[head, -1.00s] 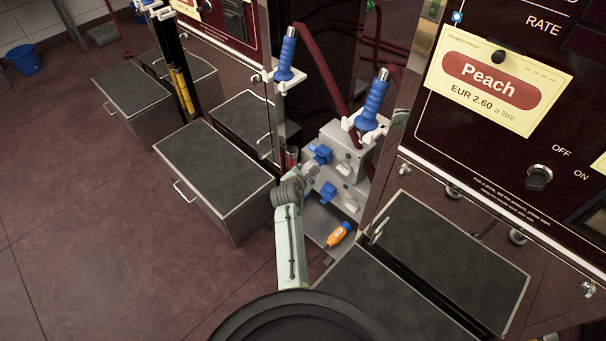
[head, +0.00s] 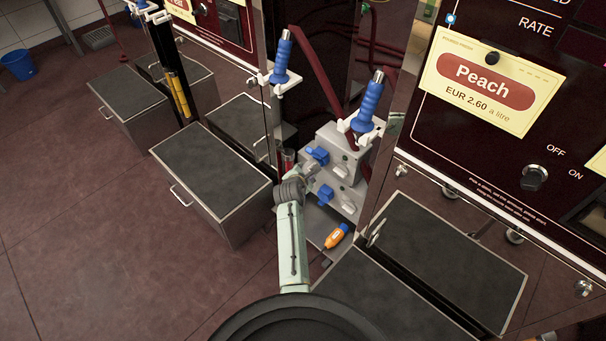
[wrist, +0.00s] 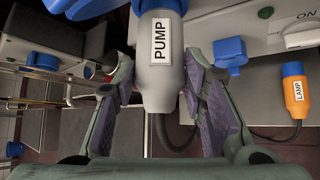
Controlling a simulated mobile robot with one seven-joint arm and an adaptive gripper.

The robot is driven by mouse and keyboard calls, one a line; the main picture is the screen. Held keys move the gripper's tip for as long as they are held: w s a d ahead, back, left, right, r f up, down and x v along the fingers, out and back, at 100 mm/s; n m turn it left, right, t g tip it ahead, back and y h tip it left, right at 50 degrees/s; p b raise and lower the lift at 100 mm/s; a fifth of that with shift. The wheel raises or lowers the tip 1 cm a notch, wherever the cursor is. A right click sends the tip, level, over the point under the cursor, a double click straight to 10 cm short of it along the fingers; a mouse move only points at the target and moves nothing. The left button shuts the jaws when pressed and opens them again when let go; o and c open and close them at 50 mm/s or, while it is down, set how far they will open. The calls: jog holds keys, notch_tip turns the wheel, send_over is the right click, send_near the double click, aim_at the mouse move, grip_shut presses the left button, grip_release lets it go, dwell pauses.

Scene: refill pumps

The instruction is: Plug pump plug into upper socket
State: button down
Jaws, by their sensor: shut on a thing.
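The pump plug (wrist: 160,65) is a grey body with a blue front end and a white PUMP label. My gripper (wrist: 160,88) is shut on it, one finger on each side. The plug's front end runs to the top edge of the wrist view, so I cannot tell whether it is in a socket. In the head view my gripper (head: 303,177) is at the grey socket box, close to the upper socket's blue cover (head: 318,155). The lower socket's blue cover (head: 326,194) is below it. The upper socket's opening is hidden.
An orange lamp plug (head: 336,236) with a blue end lies below the sockets; it also shows in the wrist view (wrist: 294,92). Blue-handled nozzles (head: 369,105) hang above. Dark-topped boxes (head: 210,170) stand on both sides.

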jog(key=shift+w+d, duration=0.35)
jog(key=shift+w, duration=0.05)
jog(key=c, duration=0.9)
grip_release()
jog(key=v, duration=1.2)
